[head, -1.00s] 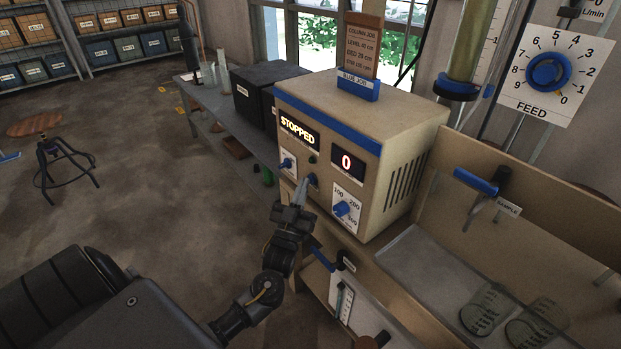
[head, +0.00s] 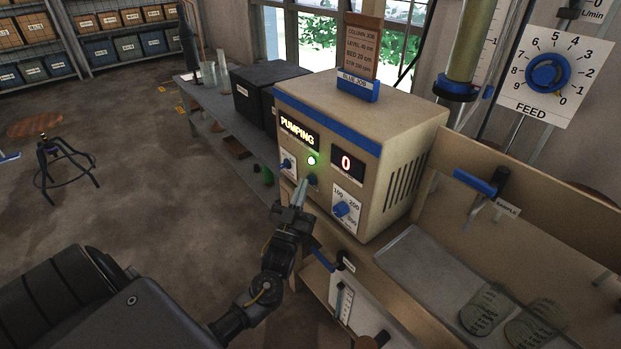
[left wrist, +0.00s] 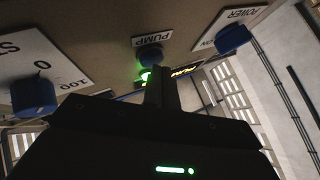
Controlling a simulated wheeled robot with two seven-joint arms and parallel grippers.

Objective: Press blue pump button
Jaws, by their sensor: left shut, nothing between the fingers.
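The beige pump box (head: 400,150) with a blue stripe stands on the bench. Its left display (head: 298,131) reads PUMPING, and a green lamp (head: 311,161) below it is lit. The blue pump button (head: 312,179) sits under the lamp; it also shows under the PUMP label in the left wrist view (left wrist: 150,57). My left gripper (head: 301,186) is shut and empty, its fingertips at the button. In the left wrist view the fingers overlap the button's lower edge; I cannot tell whether they touch it. My right gripper is not in view.
A blue power knob (head: 287,163) and a speed dial (head: 343,209) flank the button. A second display (head: 347,163) reads 0. Open floor lies left.

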